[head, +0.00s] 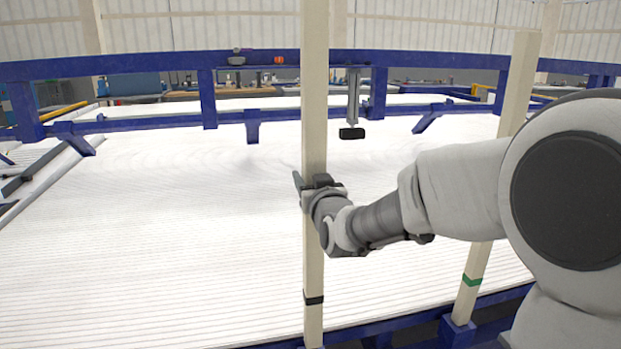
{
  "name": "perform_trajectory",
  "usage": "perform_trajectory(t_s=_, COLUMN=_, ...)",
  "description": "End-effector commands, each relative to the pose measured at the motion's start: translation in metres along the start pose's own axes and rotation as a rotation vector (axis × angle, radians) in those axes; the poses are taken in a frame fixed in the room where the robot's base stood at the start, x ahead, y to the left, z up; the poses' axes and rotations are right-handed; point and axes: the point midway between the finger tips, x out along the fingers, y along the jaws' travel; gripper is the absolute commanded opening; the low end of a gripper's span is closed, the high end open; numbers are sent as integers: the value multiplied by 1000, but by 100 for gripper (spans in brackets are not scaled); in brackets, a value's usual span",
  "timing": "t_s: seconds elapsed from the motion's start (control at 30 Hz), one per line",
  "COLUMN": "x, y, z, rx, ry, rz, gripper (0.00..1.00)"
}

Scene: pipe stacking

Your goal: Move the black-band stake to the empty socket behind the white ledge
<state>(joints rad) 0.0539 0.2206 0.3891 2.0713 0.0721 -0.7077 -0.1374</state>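The black-band stake (314,240) is a tall cream square post standing upright near the middle of the head view. Its black band (314,298) is low on the post. Its top and foot run out of the frame, so I cannot see whether the foot sits in a socket. My gripper (312,186) is at the post's mid-height, with its fingers on either side of it, seemingly closed on it. The arm comes in from the right. The white ribbed surface (150,240) spreads behind the stake. I cannot make out the empty socket or a separate white ledge.
A green-band stake (490,200) stands on the right in a blue socket (457,331), close to my arm. Blue rails (180,122) cross behind the white surface. A dark-footed post (352,110) hangs from the far rail. Blue framing also runs along the front edge.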

Motion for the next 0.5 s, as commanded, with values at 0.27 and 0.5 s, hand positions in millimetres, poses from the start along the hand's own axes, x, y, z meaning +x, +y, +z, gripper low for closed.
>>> perform_trajectory(t_s=0.27, x=0, y=0, z=5, rx=-1, ry=8, rz=0, gripper=0)
perform_trajectory(t_s=0.5, x=0, y=0, z=13, rx=-1, ry=8, rz=0, gripper=0)
